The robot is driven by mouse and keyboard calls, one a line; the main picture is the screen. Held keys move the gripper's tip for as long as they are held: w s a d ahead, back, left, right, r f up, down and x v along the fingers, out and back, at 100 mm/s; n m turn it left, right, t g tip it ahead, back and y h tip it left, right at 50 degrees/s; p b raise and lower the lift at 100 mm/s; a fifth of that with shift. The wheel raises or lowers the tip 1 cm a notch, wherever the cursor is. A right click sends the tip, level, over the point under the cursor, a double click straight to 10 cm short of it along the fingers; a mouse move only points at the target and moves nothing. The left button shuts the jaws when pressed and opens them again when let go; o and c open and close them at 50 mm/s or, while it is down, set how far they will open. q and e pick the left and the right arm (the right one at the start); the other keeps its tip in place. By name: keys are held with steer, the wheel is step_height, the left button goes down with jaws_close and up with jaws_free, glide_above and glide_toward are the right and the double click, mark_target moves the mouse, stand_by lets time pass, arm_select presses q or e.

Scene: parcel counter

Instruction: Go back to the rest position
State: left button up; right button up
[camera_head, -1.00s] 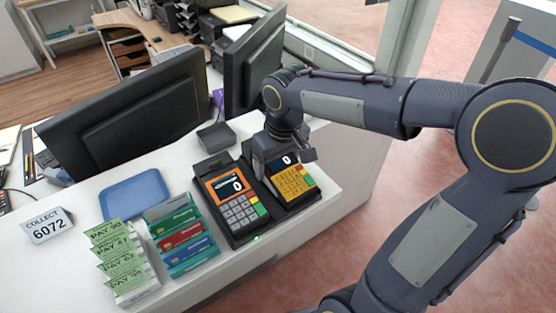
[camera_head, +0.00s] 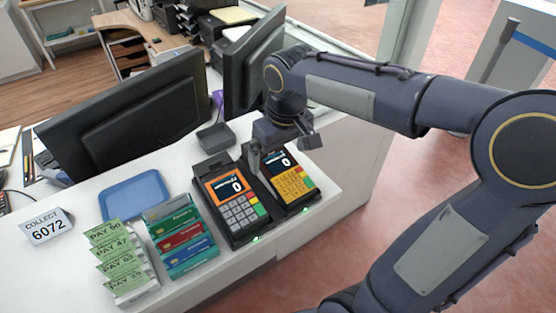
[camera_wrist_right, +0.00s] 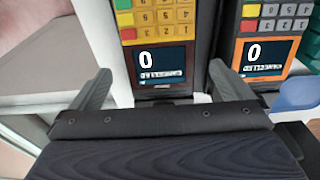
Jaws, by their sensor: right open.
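My right gripper (camera_head: 283,150) is above the back end of the yellow-faced card terminal (camera_head: 292,183). In the right wrist view the gripper's two fingers (camera_wrist_right: 160,85) stand wide apart with nothing between them, and the yellow terminal's screen (camera_wrist_right: 162,62) reads 0 just beyond them. The orange-faced terminal (camera_head: 236,200) stands to the left, its screen also reading 0. It also shows in the right wrist view (camera_wrist_right: 268,45). My left gripper is not in view.
The white counter (camera_head: 300,236) carries a card rack (camera_head: 181,236), green PAY slips (camera_head: 122,262), a blue tray (camera_head: 134,194) and a COLLECT 6072 sign (camera_head: 48,227). Two dark monitors (camera_head: 135,115) and a small dark tray (camera_head: 216,137) stand behind.

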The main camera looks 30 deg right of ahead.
steer(key=r, duration=0.3)
steer(key=shift+s+r, duration=0.25)
steer(key=shift+s, duration=0.3)
steer(key=shift+m+t+y, duration=0.4)
steer(key=shift+t+y, duration=0.4)
steer(key=s, duration=0.2)
steer(key=s+f, duration=0.1)
steer(key=s, duration=0.2)
steer(key=s+f, duration=0.1)
steer(key=s, duration=0.2)
steer(key=shift+a+f, duration=0.25)
steer(key=shift+a, duration=0.15)
steer(key=s+a+f+m+t+y, duration=0.1)
steer(key=s+a+f+t+y, duration=0.1)
steer(key=s+f, duration=0.3)
steer(key=shift+s+a+f+m, duration=0.25)
steer(key=shift+s+a+m, duration=0.15)
steer(key=shift+s+a, duration=0.5)
steer(key=shift+s+d, duration=0.2)
